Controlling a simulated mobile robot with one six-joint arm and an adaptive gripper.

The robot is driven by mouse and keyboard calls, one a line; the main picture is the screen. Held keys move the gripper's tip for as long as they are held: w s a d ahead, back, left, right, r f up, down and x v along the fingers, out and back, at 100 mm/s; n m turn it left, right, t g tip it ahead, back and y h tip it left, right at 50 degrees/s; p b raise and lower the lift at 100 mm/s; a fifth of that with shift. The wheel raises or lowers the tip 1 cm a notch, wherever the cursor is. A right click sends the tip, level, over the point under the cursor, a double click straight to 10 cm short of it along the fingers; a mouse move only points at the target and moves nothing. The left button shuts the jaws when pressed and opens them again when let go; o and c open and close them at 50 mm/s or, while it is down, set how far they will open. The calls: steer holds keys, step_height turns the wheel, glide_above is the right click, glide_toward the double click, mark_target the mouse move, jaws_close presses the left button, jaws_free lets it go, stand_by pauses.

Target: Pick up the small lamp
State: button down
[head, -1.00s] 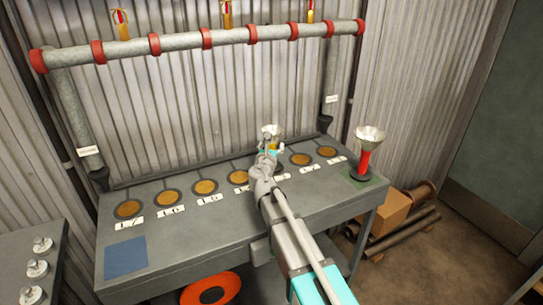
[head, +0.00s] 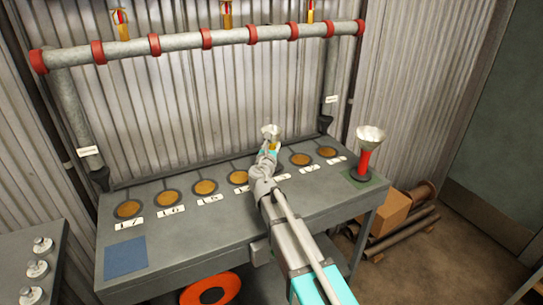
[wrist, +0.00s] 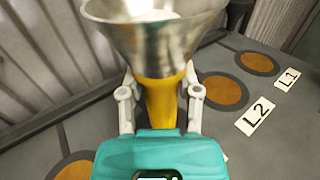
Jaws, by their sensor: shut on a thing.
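The small lamp (head: 270,131) has a flared silver cone on a yellow body. It stands over the back middle of the grey bench in the head view. In the wrist view the lamp (wrist: 150,35) is close up, cone at the top and yellow body below. My gripper (wrist: 160,92) is shut on the yellow body, one finger on each side. In the head view my gripper (head: 270,148) is partly hidden by my wrist. The lamp's foot is hidden, so I cannot tell whether it touches the bench.
A larger red lamp (head: 366,160) with a silver cone stands at the bench's right end. The bench (head: 190,245) has a row of brown discs with labels and a blue square (head: 125,257). A grey pipe (head: 180,42) with red collars runs above. A cardboard box (head: 392,209) is on the floor.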

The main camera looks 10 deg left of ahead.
steer(key=shift+r, duration=0.2)
step_height(320, 180, up, 3)
steer(key=p, duration=0.3)
steer(key=s+d+r+p, duration=0.5)
steer(key=s+r+p, duration=0.4)
steer(key=s, duration=0.4)
steer(key=shift+r+p, duration=0.35)
steer(key=shift+p, duration=0.15)
stand_by(0.9)
